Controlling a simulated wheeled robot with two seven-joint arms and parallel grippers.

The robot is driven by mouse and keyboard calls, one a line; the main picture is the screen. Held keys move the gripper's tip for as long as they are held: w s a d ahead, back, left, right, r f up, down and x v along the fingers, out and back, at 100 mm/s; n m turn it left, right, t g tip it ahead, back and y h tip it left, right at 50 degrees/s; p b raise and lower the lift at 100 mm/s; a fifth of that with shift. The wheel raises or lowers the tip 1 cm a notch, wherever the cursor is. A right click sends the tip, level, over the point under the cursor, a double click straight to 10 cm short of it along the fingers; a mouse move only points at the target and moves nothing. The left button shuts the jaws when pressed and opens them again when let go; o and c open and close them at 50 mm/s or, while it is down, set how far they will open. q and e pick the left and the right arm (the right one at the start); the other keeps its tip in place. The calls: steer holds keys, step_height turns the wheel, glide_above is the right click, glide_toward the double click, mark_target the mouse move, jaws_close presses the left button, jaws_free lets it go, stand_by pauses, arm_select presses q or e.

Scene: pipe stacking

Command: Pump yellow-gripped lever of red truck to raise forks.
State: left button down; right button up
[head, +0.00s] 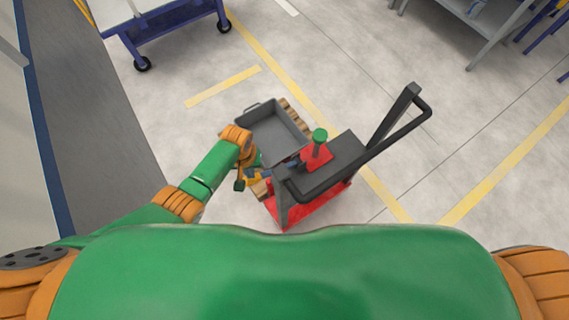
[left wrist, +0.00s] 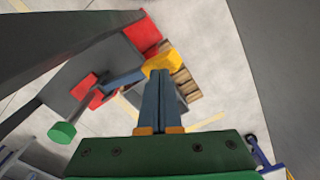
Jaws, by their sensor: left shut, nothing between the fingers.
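The red truck (head: 310,200) stands on the floor ahead, with a dark grey body and a tall dark handle frame (head: 388,128). A green knob (head: 320,135) sits on a red block on its top; the knob also shows in the left wrist view (left wrist: 62,132). My left gripper (head: 265,173) is at the truck's left side, shut and empty. In the left wrist view its blue fingers (left wrist: 160,75) point at the lever's yellow grip (left wrist: 165,59), which is right at the fingertips. Whether they touch is unclear. My right gripper is out of view.
A grey tray (head: 272,132) on a wooden pallet (head: 296,117) is on the truck's far side. A blue-framed cart (head: 165,22) stands at the back left, a grey table (head: 485,30) at the back right. Floor to the right is clear.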

arm_select(q)
step_height(320, 180, up, 5)
steer(key=shift+r, duration=0.1)
stand_by(0.3)
